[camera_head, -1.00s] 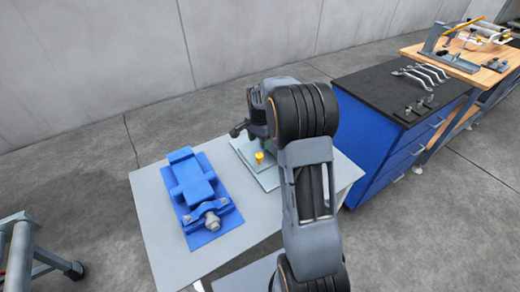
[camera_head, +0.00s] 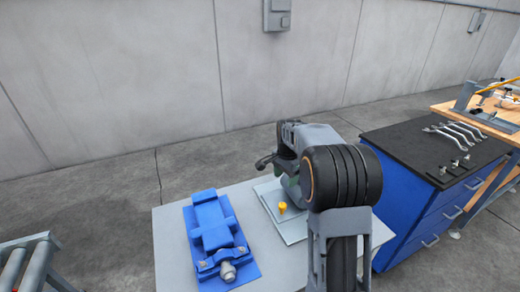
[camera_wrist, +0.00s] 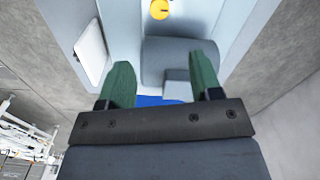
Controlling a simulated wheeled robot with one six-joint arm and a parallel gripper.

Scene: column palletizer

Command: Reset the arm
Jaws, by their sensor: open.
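My arm reaches up from the bottom of the head view and bends over the grey table (camera_head: 175,265). My gripper (camera_wrist: 163,80) shows in the wrist view with its two green fingers spread apart and nothing held between them. In the head view the gripper is mostly hidden behind my arm, above the back of the table. A grey rounded shape lies beyond the fingers in the wrist view; I cannot tell what it is.
A blue vise-like fixture (camera_head: 212,228) stands on the table's left. A yellow knob (camera_head: 282,207) sits on a light plate (camera_head: 293,228) near my arm. A blue cabinet (camera_head: 415,225) with metal handles on top is at right. A roller stand (camera_head: 25,268) is at lower left.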

